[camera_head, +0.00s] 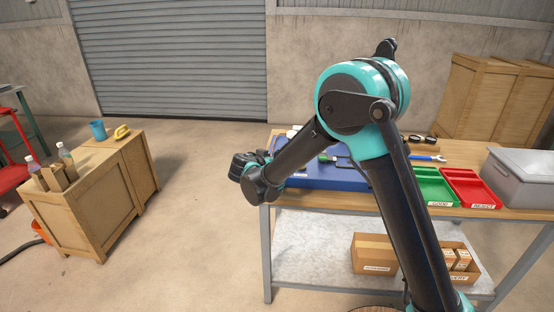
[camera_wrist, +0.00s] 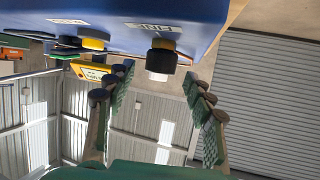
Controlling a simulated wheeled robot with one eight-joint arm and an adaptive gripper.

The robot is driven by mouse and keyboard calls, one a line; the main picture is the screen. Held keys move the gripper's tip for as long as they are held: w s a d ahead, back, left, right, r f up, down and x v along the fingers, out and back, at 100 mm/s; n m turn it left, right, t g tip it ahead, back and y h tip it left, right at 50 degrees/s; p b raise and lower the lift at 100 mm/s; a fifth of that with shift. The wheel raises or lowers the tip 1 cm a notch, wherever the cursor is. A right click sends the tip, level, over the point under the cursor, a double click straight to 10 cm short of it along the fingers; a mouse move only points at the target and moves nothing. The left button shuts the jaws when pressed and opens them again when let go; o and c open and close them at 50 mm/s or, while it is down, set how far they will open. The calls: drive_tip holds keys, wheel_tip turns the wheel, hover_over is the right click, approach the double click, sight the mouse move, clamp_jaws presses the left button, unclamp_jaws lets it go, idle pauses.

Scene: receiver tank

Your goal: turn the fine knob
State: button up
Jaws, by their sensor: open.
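The fine knob (camera_wrist: 162,60) is a dark, stubby knob with a yellow ring and a pale end. It stands out from the blue housing (camera_wrist: 210,15) under a white label (camera_wrist: 152,27) that reads FINE upside down. My gripper (camera_wrist: 157,76) is open, with one finger on each side of the knob's line in the wrist view. The knob shows between the fingertips, with a gap to each side; I cannot tell how deep it sits between them. In the head view the blue housing (camera_head: 325,178) lies on the bench, and my arm hides the knob and the fingers.
A second knob with a yellow ring (camera_wrist: 94,43) and a yellow box-like thing (camera_wrist: 90,71) are left of the fine knob. The bench (camera_head: 470,152) also holds a green tray (camera_head: 428,190), a red tray (camera_head: 472,190) and a grey bin (camera_head: 525,180).

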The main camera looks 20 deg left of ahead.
drive_tip(key=v, duration=0.8)
drive_tip(key=shift+s, duration=0.25)
drive_tip(key=w+d+f+g+h, duration=0.1)
drive_tip(key=w+d+g, duration=0.15)
drive_tip(key=d, duration=1.35)
drive_tip(key=w+d+f+g+h, duration=0.1)
drive_tip(key=d+f+g, duration=0.15)
drive_tip(key=d, duration=1.35)
drive_tip(key=s+d+f+g+y, duration=0.1)
drive_tip(key=s+d+f+g, duration=0.1)
drive_tip(key=s+d, duration=0.8)
drive_tip(key=s+d+f+n+g+y, duration=0.1)
drive_tip(key=s+d+f, duration=0.3)
drive_tip(key=s+d, duration=0.6)
drive_tip(key=shift+s+d+f+g+y, duration=0.35)
drive_tip(key=shift+s+g+y, duration=0.15)
drive_tip(key=shift+g, duration=0.1)
